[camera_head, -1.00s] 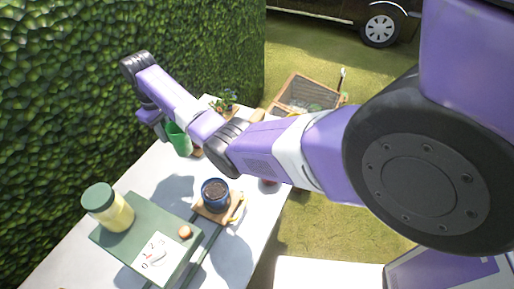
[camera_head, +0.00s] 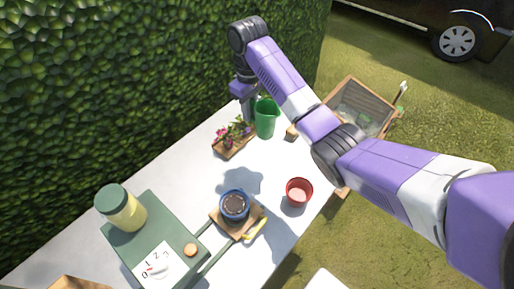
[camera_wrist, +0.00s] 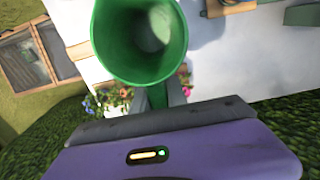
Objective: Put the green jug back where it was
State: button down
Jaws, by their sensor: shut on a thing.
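The green jug (camera_head: 265,120) is at the far end of the white table, just right of a wooden tray of flowers (camera_head: 233,138). It looks upright. My gripper (camera_head: 250,108) is shut on the jug at its left side. In the wrist view the jug's round open mouth (camera_wrist: 140,40) faces the camera, and my fingers (camera_wrist: 158,97) meet at its near side. The jug looks empty. I cannot tell whether its base touches the table.
A small wooden block (camera_head: 291,132) is right of the jug. A hedge borders the left.

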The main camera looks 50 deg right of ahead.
jog(key=shift+f+b, duration=3.25)
jog(key=shift+f, duration=5.6)
jog(key=shift+a+f, duration=0.1)
jog(key=shift+f, duration=0.05)
jog(key=c, duration=1.3)
grip_release()
jog(key=shift+r+p, duration=1)
jog(key=shift+r, duration=5.2)
